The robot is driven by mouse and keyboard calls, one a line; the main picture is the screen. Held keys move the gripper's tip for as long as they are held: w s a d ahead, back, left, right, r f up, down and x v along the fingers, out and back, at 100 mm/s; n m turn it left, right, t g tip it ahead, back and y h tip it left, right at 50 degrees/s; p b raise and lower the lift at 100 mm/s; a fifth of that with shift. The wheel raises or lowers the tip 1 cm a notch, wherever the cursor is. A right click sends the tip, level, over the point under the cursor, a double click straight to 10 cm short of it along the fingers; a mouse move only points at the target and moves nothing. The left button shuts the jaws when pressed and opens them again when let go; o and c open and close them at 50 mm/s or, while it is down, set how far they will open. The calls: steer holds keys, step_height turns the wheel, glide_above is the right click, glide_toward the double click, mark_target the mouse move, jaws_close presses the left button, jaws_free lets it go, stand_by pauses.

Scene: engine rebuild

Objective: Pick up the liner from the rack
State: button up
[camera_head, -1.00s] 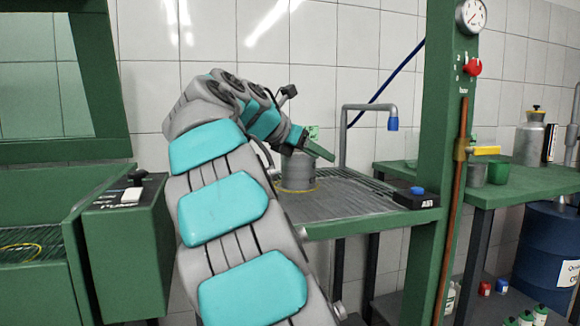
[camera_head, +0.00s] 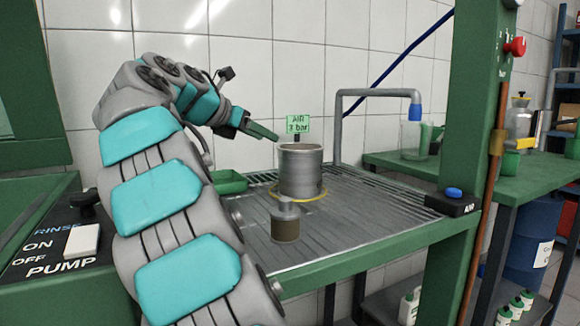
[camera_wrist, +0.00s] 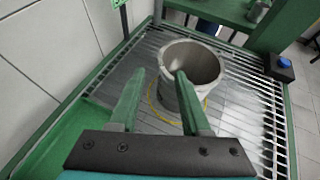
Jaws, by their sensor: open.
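The liner (camera_head: 300,172) is a grey metal cylinder, open at the top, standing upright on the slatted rack (camera_head: 360,222) inside a yellow ring. In the wrist view the liner (camera_wrist: 190,66) stands just beyond my fingers, with its open mouth facing up. My gripper (camera_head: 276,137) is open, its green fingers near the liner's upper left rim. In the wrist view my gripper (camera_wrist: 157,80) has one finger left of the liner and the other overlapping its front wall. I cannot tell whether that finger touches it. Nothing is between the fingers.
A small canister (camera_head: 285,222) stands in front of the liner. A green "AIR 3 bar" sign (camera_head: 298,124) and a grey pipe (camera_head: 340,125) with a blue nozzle are behind. A green post (camera_head: 465,130) rises at right. A green tray (camera_head: 229,182) lies left.

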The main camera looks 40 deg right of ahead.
mark_target(281, 145)
steer(key=b+x, duration=0.1)
steer(key=x, duration=0.6)
steer(key=shift+s, duration=0.15)
steer(key=c, duration=0.7)
jaws_close()
steer(key=shift+f, duration=0.15)
stand_by(0.4)
